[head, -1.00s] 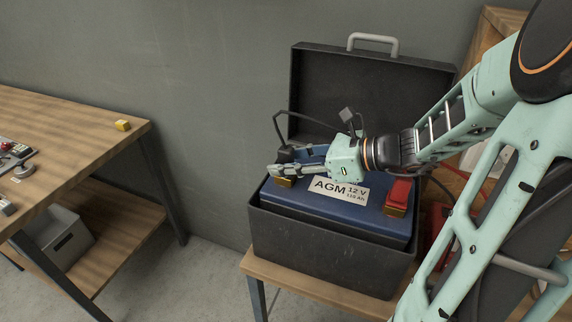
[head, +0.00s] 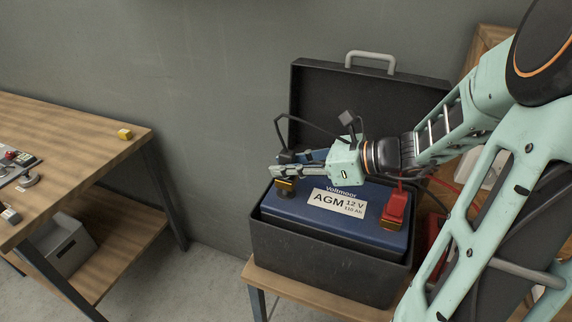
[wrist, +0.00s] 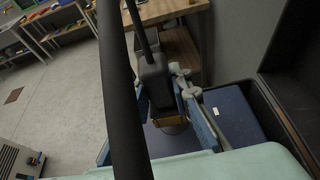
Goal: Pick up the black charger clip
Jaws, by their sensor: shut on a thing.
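The black charger clip (head: 284,157), with brass-coloured jaws, is above the left end of the blue battery (head: 345,225). My gripper (head: 283,170) is shut on the clip, its fingers either side of it. The wrist view shows the clip (wrist: 155,85) between the fingers, its black cable (wrist: 122,90) crossing in front. A dark round piece shows just below the brass jaws; I cannot tell whether they still touch the battery terminal. The red clip (head: 396,205) sits on the battery's right end.
The battery stands in an open black case (head: 320,265), its lid (head: 325,85) raised behind, on a small wooden stand (head: 262,275). A workbench (head: 75,150) with a yellow block (head: 125,134) is at the left. Grey wall stands behind.

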